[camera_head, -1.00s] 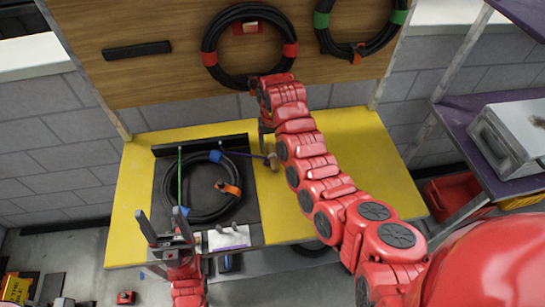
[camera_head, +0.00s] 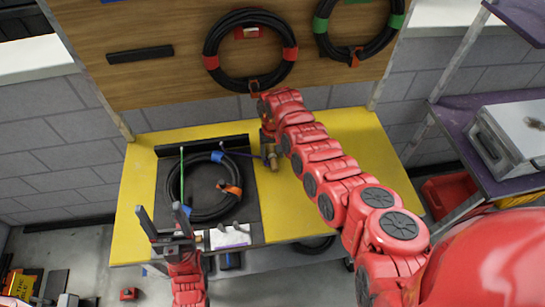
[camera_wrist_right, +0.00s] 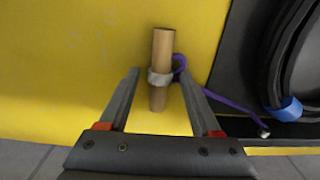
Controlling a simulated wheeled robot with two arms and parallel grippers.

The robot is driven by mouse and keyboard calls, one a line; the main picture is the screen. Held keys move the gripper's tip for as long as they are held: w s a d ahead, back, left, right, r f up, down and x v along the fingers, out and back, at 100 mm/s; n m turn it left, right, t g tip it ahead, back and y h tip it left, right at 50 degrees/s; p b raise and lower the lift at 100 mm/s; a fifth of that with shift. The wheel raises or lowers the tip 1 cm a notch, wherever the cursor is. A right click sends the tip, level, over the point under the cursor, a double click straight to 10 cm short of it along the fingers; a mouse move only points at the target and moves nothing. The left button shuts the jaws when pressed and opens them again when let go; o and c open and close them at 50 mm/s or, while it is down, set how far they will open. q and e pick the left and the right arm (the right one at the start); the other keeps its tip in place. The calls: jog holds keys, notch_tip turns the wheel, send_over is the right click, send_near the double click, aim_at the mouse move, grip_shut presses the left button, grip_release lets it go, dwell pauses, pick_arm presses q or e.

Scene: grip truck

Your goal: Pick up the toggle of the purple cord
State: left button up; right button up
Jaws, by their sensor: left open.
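The toggle (camera_wrist_right: 162,52) is a brown wooden peg with a grey band round its middle. The purple cord (camera_wrist_right: 228,104) loops at the band and runs off to the right in the right wrist view. In the head view the toggle (camera_head: 272,155) is at the yellow table's middle, partly behind my right arm. My right gripper (camera_wrist_right: 160,76) is open, with the toggle's lower half seen between its fingers; I cannot tell if they are level with it. My left gripper (camera_head: 161,210) is open and empty near the table's front left.
A black mat (camera_head: 245,205) on the yellow table (camera_head: 135,190) holds a coiled black cable (camera_head: 195,217) with blue and orange ties. More cable coils (camera_head: 213,38) hang on the wooden board behind. A purple shelf (camera_head: 455,118) with a grey case stands at the right.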

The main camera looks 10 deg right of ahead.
grip_shut()
jog(key=shift+r, duration=0.2)
dwell(0.3)
